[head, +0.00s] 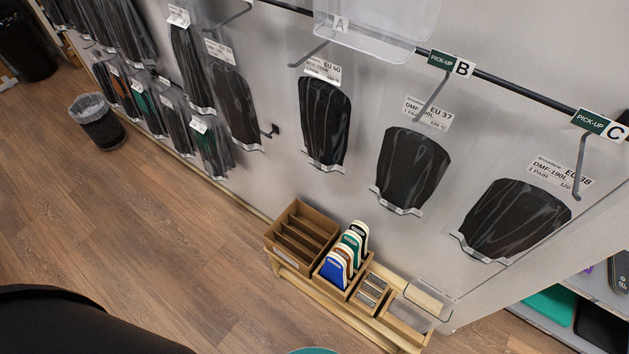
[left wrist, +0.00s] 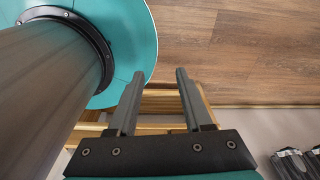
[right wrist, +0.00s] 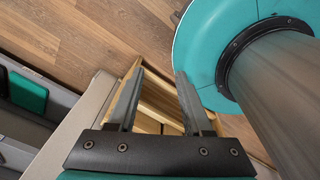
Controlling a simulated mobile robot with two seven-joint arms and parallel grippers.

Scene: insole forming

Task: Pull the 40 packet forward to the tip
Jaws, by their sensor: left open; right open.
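The EU 40 packet (head: 324,118) is a black insole pair in a clear bag with a white label. It hangs on a wall hook (head: 308,55) in the head view, left of the EU 37 packet (head: 412,170). My left gripper (left wrist: 158,75) is open and empty in the left wrist view, above wooden trays. My right gripper (right wrist: 160,75) is open and empty in the right wrist view, also above wooden parts. Neither gripper shows in the head view, and both are away from the packet.
The EU 38 packet (head: 515,218) hangs at the right by the C pick-up sign (head: 602,124). A clear bin (head: 380,28) marked A is above the EU 40 packet. More packets (head: 236,105) hang at the left. Below stands a wooden organiser (head: 300,232).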

